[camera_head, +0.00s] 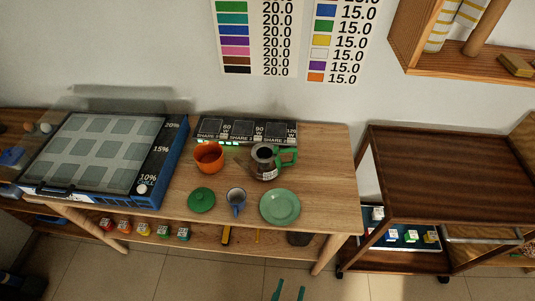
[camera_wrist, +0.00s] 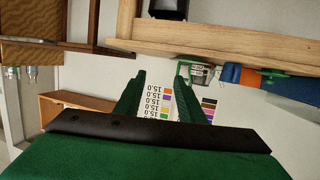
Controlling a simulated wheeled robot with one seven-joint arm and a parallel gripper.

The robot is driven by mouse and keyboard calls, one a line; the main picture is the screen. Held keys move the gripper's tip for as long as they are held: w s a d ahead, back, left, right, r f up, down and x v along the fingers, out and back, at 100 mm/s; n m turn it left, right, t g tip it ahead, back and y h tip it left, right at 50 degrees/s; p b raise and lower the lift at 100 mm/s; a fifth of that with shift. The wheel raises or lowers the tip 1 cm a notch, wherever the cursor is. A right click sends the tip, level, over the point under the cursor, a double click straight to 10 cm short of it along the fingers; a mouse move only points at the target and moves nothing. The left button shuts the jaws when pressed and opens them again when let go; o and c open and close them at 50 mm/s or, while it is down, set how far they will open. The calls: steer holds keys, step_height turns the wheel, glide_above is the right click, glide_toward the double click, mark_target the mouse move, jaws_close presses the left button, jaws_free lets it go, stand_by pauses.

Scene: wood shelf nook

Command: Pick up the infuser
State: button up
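No thing is plainly labelled as the infuser. A small blue-grey cup with a blue handle (camera_head: 236,197) stands at the front of the wooden table (camera_head: 325,180) and may be it. A glass pot with a green handle (camera_head: 265,164) stands behind it, with dark contents. My gripper (camera_head: 289,292) shows as two green fingertips at the bottom edge of the head view, in front of and below the table. In the wrist view my gripper (camera_wrist: 161,70) has its green fingers apart with nothing between them.
An orange bowl (camera_head: 209,157), a green lid-like disc (camera_head: 201,200) and a green plate (camera_head: 280,207) crowd around the cup. A large panelled case (camera_head: 172,150) fills the table's left. A dark wooden cart (camera_head: 450,175) stands right. The table's right end is clear.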

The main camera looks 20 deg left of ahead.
steer(key=w+a+y, duration=0.1)
steer(key=w+a, duration=0.2)
steer(key=w, duration=0.6)
steer(key=n+g+y, duration=0.2)
steer(key=n, duration=0.1)
glide_toward(276, 151)
steer(key=shift+x, duration=4.45)
steer(key=shift+a, duration=0.15)
steer(key=shift+c, duration=0.2)
jaws_close()
